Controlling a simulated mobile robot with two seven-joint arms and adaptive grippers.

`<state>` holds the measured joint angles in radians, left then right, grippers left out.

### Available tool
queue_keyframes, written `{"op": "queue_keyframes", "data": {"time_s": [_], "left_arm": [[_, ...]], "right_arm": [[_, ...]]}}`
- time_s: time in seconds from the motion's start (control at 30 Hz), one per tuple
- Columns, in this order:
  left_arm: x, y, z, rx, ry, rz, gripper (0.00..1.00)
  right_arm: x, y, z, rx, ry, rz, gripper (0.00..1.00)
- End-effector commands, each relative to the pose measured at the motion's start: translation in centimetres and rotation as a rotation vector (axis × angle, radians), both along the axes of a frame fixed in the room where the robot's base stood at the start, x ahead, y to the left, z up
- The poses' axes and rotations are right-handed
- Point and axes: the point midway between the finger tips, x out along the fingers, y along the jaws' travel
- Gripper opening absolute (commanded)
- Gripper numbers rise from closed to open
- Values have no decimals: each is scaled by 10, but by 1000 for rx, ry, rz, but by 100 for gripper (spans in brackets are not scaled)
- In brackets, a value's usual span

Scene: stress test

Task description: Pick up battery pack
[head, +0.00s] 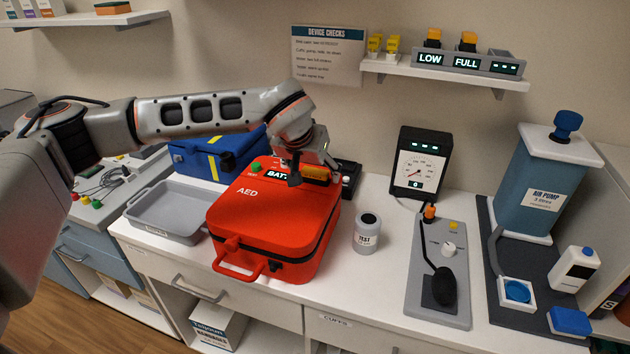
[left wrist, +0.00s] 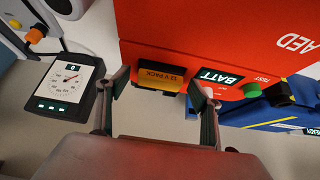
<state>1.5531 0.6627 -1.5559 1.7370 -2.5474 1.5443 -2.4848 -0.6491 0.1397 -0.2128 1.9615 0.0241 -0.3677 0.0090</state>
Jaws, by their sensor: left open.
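The battery pack (left wrist: 158,77), orange with a "12 V PACK" label, sits at the red AED case (head: 268,225), beside its BATT label (left wrist: 219,77). In the head view the pack's orange face (head: 316,174) shows just by my left gripper (head: 303,178). My left gripper is open, with one finger on each side of the pack in the left wrist view (left wrist: 160,88). I cannot tell whether the fingers touch it. Two more orange-and-black packs stand in a charger on the wall shelf, over LOW (head: 433,38) and FULL (head: 468,42). My right gripper is out of view.
A grey tray (head: 165,233) lies left of the case, and a blue bag (head: 205,160) behind it. A TEST jar (head: 367,234), a gauge (head: 418,163) and a grey control panel (head: 415,290) stand to the right. White counter shows between them.

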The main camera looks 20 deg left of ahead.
Motion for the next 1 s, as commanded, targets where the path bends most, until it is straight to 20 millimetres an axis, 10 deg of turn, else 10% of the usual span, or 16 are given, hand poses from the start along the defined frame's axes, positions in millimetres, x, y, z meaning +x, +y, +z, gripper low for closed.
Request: {"op": "queue_keyframes", "data": {"time_s": [0.23, 0.67, 1.0], "left_arm": [[0, 0, 0, 0, 0, 0, 18], [0, 0, 7, 0, -2, 0, 18], [1, 0, 58, -2, -6, 0, 18]], "right_arm": [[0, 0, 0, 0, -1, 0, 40], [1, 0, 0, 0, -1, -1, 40], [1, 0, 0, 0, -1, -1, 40]]}}
